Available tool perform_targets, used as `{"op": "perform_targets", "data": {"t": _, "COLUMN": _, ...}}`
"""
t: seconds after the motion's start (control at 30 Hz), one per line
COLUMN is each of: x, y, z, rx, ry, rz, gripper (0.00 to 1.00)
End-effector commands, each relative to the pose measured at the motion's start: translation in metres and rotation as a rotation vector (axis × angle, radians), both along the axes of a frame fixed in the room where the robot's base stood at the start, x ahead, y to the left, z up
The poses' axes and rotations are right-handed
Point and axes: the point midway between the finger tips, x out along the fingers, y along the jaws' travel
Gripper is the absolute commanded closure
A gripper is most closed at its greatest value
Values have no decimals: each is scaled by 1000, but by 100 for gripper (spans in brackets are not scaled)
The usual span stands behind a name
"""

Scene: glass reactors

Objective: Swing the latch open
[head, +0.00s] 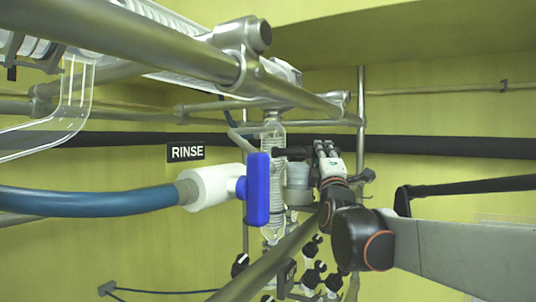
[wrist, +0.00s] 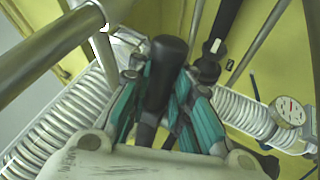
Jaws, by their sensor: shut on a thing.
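A black handle, which looks like the latch, shows in the wrist view (wrist: 167,62) between the teal-lined fingers of my gripper (wrist: 162,95). My gripper is shut on it, and its rounded end sticks out past the fingers. In the head view my gripper (head: 323,152) is right of centre, beside a grey cylindrical fitting. A dark bar, likely the same handle (head: 290,152), reaches left from the fingers there. The handle's pivot and the latch body are hidden behind the fingers and the wrist, so I cannot tell its angle.
A blue valve lever (head: 258,190) on a white body (head: 208,187) with a blue hose (head: 90,200) stands left, near a RINSE sign (head: 185,151). A metal rail (head: 265,265) runs below my gripper. Coiled glass (wrist: 55,125) and a gauge (wrist: 288,112) flank the fingers.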

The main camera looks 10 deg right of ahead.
Motion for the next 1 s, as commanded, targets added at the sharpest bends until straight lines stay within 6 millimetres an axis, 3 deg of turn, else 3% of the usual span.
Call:
{"op": "perform_targets", "data": {"t": 0.2, "x": 0, "y": -2, "z": -1, "rx": 3, "ry": -1, "rz": -2, "gripper": 100}}
{"op": "perform_targets", "data": {"t": 0.23, "x": 0, "y": -2, "z": -1, "rx": 3, "ry": -1, "rz": -2, "gripper": 75}}
{"op": "perform_targets", "data": {"t": 0.3, "x": 0, "y": -2, "z": 0, "rx": 3, "ry": -1, "rz": -2, "gripper": 60}}
{"op": "perform_targets", "data": {"t": 0.73, "x": -6, "y": 1, "z": -3, "rx": 1, "ry": 0, "rz": 0, "gripper": 60}}
{"op": "perform_targets", "data": {"t": 1.0, "x": -46, "y": 11, "z": -25, "rx": 2, "ry": 0, "rz": 1, "gripper": 60}}
